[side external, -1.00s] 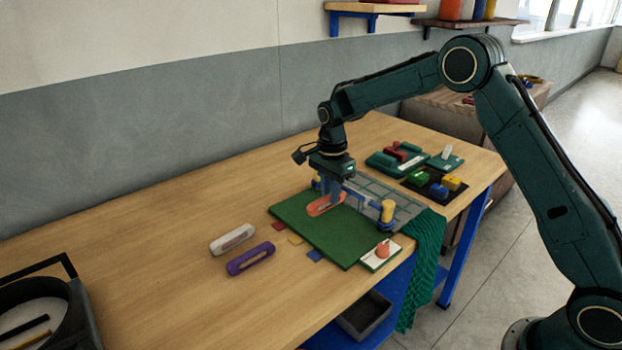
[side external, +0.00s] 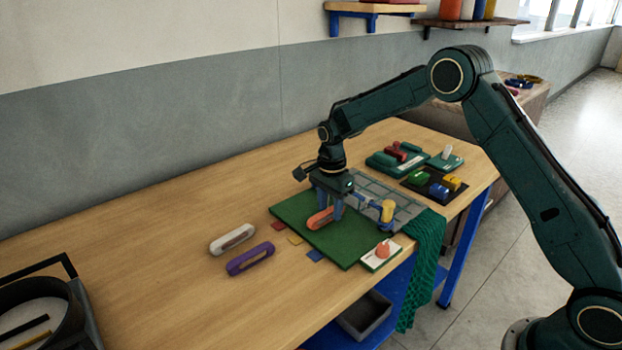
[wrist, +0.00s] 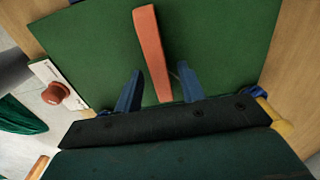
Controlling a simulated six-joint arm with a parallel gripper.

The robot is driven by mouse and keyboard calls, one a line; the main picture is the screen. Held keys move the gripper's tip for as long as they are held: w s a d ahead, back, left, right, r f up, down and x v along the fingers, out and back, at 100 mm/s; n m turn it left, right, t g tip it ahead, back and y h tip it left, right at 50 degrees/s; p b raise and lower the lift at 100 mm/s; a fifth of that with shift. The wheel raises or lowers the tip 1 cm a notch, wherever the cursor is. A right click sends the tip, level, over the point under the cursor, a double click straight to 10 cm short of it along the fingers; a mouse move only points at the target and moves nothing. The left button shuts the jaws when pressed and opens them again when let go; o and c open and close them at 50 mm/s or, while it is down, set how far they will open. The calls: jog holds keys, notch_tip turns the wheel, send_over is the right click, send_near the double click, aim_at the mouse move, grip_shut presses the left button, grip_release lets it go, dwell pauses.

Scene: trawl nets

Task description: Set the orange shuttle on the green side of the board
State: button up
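The orange shuttle (side external: 319,219) lies on the green side (side external: 348,242) of the board, near its border with the grey gridded side (side external: 404,209). My gripper (side external: 331,210) is low over the board at the shuttle's end. In the wrist view the two blue fingers of my gripper (wrist: 158,86) stand apart, with the shuttle (wrist: 150,45) between them and a gap on each side.
A white shuttle (side external: 232,239) and a purple shuttle (side external: 250,259) lie on the table left of the board. A yellow post (side external: 387,211) and a white card with a red knob (side external: 382,252) are at right. Green netting (side external: 425,255) hangs over the table edge.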

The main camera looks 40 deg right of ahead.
aim_at(331, 211)
jog(key=shift+r, duration=0.1)
notch_tip(331, 211, up, 12)
dwell(1.0)
jog(key=shift+r, duration=0.1)
jog(key=s+a+r+n+t, duration=0.1)
jog(key=s+r+n, duration=0.3)
jog(key=s+r, duration=0.4)
jog(key=s+a+r+n+t, duration=0.15)
jog(key=s+r+n, duration=0.35)
jog(key=s, duration=0.5)
jog(key=s+f+n+t, duration=0.2)
jog(key=s+n, duration=0.7)
jog(key=s, duration=0.9)
jog(key=shift+s+d+f+t, duration=0.15)
jog(key=shift+s+f+t, duration=0.15)
jog(key=shift+t, duration=0.25)
